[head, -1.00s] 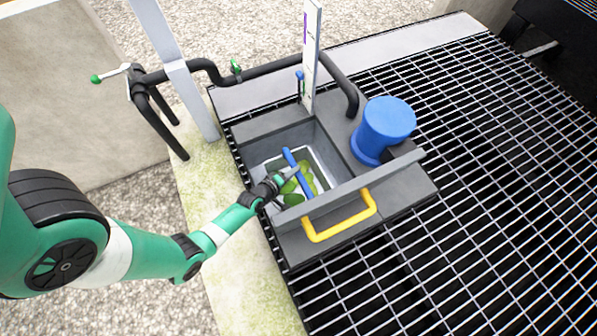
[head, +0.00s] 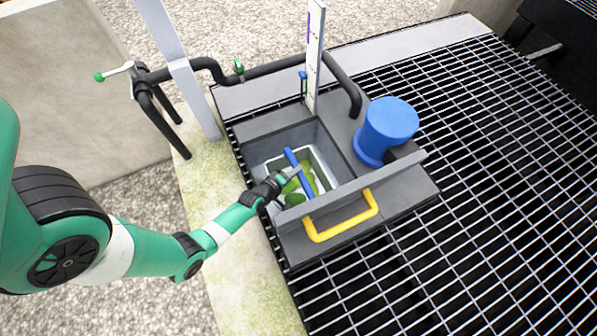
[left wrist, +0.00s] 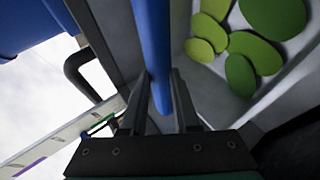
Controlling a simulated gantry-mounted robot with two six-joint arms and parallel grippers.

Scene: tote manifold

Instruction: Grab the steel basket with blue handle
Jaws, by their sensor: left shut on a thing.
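The steel basket (head: 321,162) sits inside the grey tank (head: 262,158) and holds several green leaf-like pieces (head: 309,184). Its blue handle (head: 292,160) spans above it as a bar. My left gripper (head: 291,174) reaches in from the left over the basket. In the left wrist view the blue handle (left wrist: 153,45) runs between the two fingers of my left gripper (left wrist: 160,95), which is shut on it. The green pieces (left wrist: 252,62) lie beside the handle there. My right gripper is not in view.
A yellow handle (head: 343,220) is on the tank's front side. A blue cylinder (head: 388,125) stands right of the opening. A white upright gauge board (head: 314,60) and black pipes (head: 270,68) stand behind. Metal grating (head: 480,150) spreads to the right.

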